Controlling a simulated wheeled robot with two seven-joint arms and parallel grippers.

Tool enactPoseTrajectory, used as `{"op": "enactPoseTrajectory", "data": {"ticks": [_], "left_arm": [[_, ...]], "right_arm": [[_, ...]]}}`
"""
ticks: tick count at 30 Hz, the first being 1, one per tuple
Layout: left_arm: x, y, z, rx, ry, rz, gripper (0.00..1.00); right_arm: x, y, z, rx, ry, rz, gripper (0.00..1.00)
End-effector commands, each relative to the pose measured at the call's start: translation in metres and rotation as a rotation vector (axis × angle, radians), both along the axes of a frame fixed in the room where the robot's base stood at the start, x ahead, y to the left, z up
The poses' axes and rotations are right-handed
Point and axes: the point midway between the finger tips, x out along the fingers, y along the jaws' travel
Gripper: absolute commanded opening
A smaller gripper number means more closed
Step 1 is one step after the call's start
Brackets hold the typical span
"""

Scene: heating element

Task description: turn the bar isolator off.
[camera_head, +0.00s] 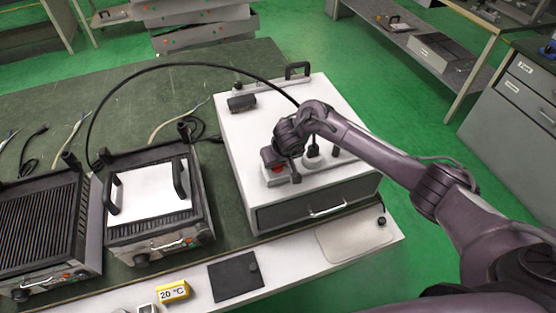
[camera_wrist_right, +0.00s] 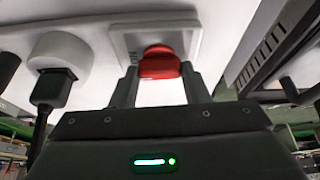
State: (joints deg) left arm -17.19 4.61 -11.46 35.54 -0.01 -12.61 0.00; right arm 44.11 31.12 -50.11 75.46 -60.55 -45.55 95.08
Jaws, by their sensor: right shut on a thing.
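The bar isolator's red switch (camera_head: 278,169) sits at the left end of a pale power bar (camera_head: 341,162) on top of the white cabinet. In the right wrist view the red switch (camera_wrist_right: 160,62) stands on a white square plate, between the two dark fingers. My right gripper (camera_head: 280,163) reaches down over it and is shut on it. The gripper hides part of the switch in the head view. My left gripper is not in view.
A black plug (camera_head: 313,149) stands in the bar just right of my gripper. The white cabinet (camera_head: 248,130) has a drawer in front and a black handle (camera_head: 297,70) at its back. Two grill-like heaters (camera_head: 150,238) stand to the left, with loose cables behind.

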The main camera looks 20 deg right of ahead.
Motion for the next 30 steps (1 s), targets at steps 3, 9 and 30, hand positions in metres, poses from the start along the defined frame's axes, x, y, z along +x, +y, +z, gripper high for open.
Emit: {"op": "enactPoseTrajectory", "data": {"ticks": [3,9,30], "left_arm": [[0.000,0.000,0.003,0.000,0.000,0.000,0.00],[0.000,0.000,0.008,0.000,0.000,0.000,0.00],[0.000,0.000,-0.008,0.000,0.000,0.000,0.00]], "right_arm": [[0.000,0.000,0.001,0.001,0.001,0.063,0.19],[0.000,-0.002,0.000,0.000,0.002,0.223,0.19],[0.004,-0.005,-0.002,0.001,-0.002,0.887,0.19]]}}
